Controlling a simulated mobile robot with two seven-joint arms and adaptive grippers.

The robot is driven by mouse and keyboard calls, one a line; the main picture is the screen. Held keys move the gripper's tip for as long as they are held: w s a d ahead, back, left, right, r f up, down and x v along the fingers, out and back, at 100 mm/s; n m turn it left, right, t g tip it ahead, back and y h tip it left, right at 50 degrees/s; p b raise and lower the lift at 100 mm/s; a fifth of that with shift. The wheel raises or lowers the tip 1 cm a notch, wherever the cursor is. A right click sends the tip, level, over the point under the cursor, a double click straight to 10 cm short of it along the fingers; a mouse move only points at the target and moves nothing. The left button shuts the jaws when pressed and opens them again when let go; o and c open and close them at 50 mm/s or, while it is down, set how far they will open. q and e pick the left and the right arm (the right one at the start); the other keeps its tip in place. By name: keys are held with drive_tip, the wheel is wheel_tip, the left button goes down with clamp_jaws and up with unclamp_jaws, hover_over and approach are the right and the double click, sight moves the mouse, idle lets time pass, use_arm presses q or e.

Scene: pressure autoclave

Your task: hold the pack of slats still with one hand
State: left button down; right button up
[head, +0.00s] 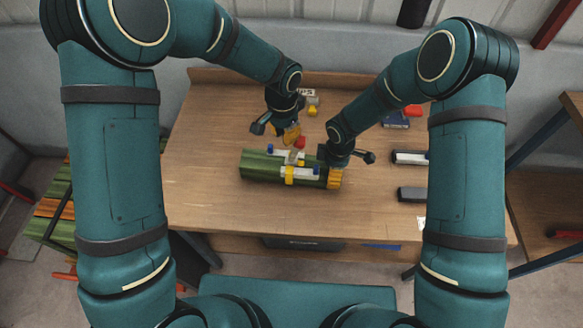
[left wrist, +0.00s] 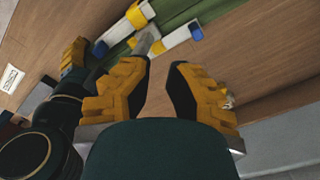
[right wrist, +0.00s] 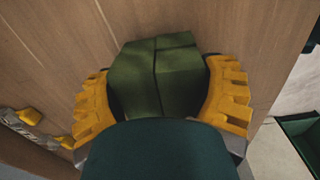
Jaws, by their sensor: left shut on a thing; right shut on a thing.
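The pack of slats (head: 262,166) is a green block lying lengthwise on the bench. My right gripper (head: 335,177) is shut on its right end; the right wrist view shows the green pack (right wrist: 155,75) between both yellow fingers.
The wooden bench (head: 220,120) is clear to the left and in front of the pack. A red piece (head: 300,142) and a yellow piece (head: 312,110) lie behind it. A white-and-dark bar (head: 410,157), a dark block (head: 412,194) and a blue box (head: 395,120) lie at the right.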

use_arm(q)
drive_tip(key=shift+s+d+f+g, duration=0.2)
drive_tip(key=shift+s+f, duration=0.1)
drive_tip(key=shift+f, duration=0.25)
drive_tip(key=shift+s+d+f+g, duration=0.15)
drive_tip(key=shift+s+f, duration=0.1)
drive_tip(key=shift+f, duration=0.3)
drive_tip(key=shift+s+a+r, duration=0.1)
drive_tip(key=shift+a+r, duration=0.05)
drive_tip(key=shift+a, duration=2.1)
drive_tip(key=shift+d, duration=0.15)
drive_tip(key=shift+d+f, duration=0.15)
drive_tip(key=shift+d, duration=0.75)
drive_tip(key=shift+d+f, duration=0.1)
drive_tip(key=shift+d, duration=0.75)
drive_tip(key=shift+a, duration=0.15)
drive_tip(key=shift+w+a+r, duration=0.25)
drive_tip(key=shift+a+r, duration=0.1)
drive_tip(key=shift+a, duration=0.35)
drive_tip(key=shift+w+a+r, duration=0.2)
drive_tip(key=shift+a+r, duration=0.15)
drive_tip(key=shift+a, duration=0.3)
